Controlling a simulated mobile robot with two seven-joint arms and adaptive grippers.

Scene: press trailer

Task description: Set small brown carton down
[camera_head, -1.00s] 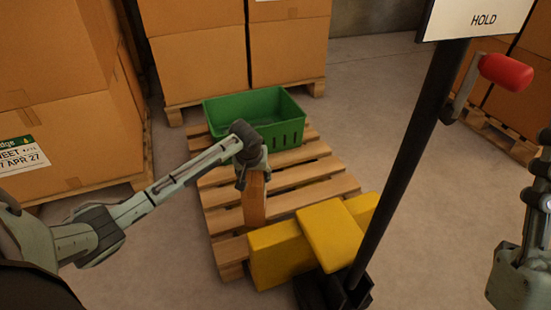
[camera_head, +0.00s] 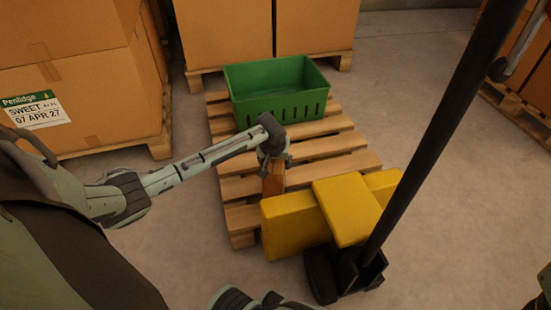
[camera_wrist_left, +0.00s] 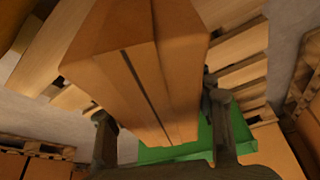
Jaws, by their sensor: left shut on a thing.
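The small brown carton (camera_head: 273,180) is held upright under my left gripper (camera_head: 273,160), over the near part of the wooden pallet (camera_head: 239,187). Its lower end is hidden behind the yellow part of the pallet truck, so I cannot tell whether it touches the slats. In the left wrist view the carton (camera_wrist_left: 145,65) fills the middle, with a dark seam along it, between the two fingers of my left gripper (camera_wrist_left: 165,130). My right gripper is not clearly in view.
A green crate (camera_head: 278,107) stands on the pallet's far part. The yellow pallet truck body (camera_head: 345,210) and its black handle post (camera_head: 443,120) are close on the right. Large stacked cartons (camera_head: 95,110) stand at left and behind. Bare slats lie between crate and carton.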

